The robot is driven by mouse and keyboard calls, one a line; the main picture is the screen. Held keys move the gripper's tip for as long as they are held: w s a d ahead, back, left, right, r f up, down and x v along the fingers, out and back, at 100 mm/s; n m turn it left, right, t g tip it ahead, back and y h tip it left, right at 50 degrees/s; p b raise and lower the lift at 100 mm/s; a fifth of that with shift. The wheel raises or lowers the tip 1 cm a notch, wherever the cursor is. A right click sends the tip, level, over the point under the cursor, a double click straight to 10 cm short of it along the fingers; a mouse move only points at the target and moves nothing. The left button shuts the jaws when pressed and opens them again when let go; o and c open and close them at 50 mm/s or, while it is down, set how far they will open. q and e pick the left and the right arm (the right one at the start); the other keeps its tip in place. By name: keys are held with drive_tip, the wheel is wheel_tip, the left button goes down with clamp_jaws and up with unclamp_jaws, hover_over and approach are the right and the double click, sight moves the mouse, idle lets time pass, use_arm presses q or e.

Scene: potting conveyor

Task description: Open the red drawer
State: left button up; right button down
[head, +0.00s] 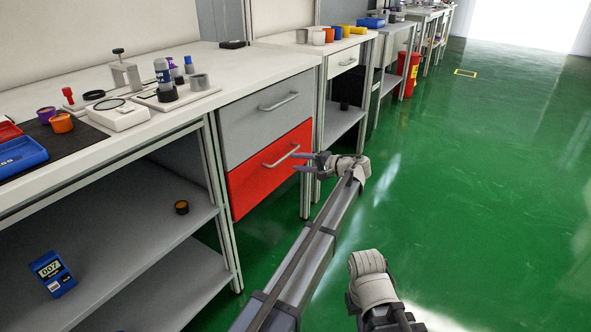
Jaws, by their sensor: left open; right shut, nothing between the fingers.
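The red drawer (250,182) is closed, flush below a grey drawer (240,128) in the cabinet under the workbench. Its silver bar handle (281,156) runs across the red front. My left gripper (301,163) is open and empty. In this view its fingers point left toward the right end of the red drawer's handle, close to it. Whether they touch it I cannot tell. My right gripper (392,318) is at the bottom edge, partly cut off, shut and apart from the drawer.
The workbench top (235,62) holds small tools, cups and a blue tray (18,156). Open shelves (130,232) are left of the drawers. Green floor (470,180) is clear to the right. A red bin (408,75) stands farther back.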

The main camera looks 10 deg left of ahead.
sight(285, 158)
use_arm(q)
drive_tip(key=shift+w+d+f+y+b, duration=0.15)
drive_tip(key=shift+w, duration=0.45)
drive_tip(key=shift+w+d+f+y+b, duration=0.1)
drive_tip(key=shift+w+f+y+b, duration=0.05)
drive_tip(key=shift+w, duration=0.4)
use_arm(e)
drive_tip(key=shift+w+d+f, duration=0.2)
drive_tip(key=shift+w+f, duration=0.25)
drive_tip(key=shift+f, duration=0.3)
use_arm(q)
drive_tip(key=shift+a, duration=0.1)
drive_tip(key=b+x, duration=0.1)
drive_tip(key=x, duration=0.6)
drive_tip(key=shift+w+a+f, duration=0.1)
drive_tip(key=shift+w+a, duration=0.05)
drive_tip(key=shift+a, duration=0.05)
use_arm(e)
drive_tip(key=shift+f, duration=0.75)
use_arm(q)
drive_tip(key=shift+c, duration=0.3)
clamp_jaws()
